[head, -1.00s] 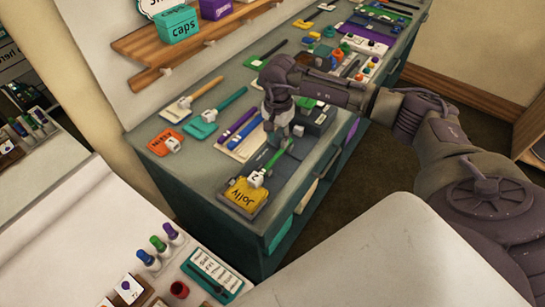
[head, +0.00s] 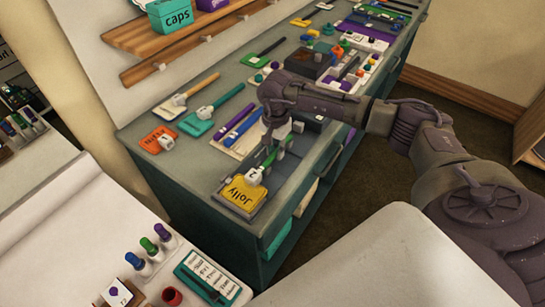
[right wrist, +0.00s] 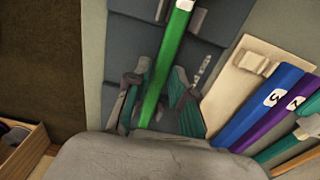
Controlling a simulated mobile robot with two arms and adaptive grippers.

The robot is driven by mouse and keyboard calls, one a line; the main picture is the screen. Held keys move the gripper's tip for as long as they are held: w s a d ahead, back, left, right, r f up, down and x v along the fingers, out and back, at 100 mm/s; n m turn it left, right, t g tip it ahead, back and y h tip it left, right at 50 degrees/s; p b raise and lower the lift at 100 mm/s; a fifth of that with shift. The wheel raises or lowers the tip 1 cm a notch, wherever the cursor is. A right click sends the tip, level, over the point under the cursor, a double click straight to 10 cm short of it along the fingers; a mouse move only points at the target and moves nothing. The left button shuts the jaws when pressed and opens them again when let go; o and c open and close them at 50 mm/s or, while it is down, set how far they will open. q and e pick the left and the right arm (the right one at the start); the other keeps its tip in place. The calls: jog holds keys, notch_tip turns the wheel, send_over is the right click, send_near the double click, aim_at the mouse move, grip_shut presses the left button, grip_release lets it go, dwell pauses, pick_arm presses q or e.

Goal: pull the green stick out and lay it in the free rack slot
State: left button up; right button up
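The green stick (head: 267,160) lies low on the dark grey counter, one end at a white block (head: 254,176) by the yellow "Jolly" plate (head: 241,192). In the right wrist view the green stick (right wrist: 164,68) runs between the fingers of my right gripper (right wrist: 155,95), with gaps beside it, so the gripper looks open around it. In the head view my right gripper (head: 274,143) is over the stick's far part. The beige rack (right wrist: 236,88) beside it holds a blue stick (right wrist: 262,105) and a purple stick (right wrist: 287,110), with a bare strip nearest the green stick. My left gripper is not in view.
Teal (head: 210,112) and orange (head: 160,138) tagged pieces lie left of the rack. Small coloured parts crowd the counter's far end. A wooden shelf (head: 135,36) with boxes hangs behind. A white table (head: 80,230) with markers stands at front left.

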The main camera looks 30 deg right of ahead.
grip_shut()
jog(key=shift+w+d, duration=0.1)
jog(key=shift+d, duration=0.1)
jog(key=shift+w+d+b, duration=0.2)
jog(key=shift+d+b, duration=0.2)
jog(key=shift+d, duration=0.1)
jog(key=shift+w+d+b, duration=0.15)
jog(key=shift+d+b, duration=0.2)
jog(key=shift+d, duration=0.1)
jog(key=shift+d, duration=0.1)
jog(key=shift+r, duration=0.15)
jog(key=shift+r+p, duration=1.85)
jog(key=shift+r, duration=1.5)
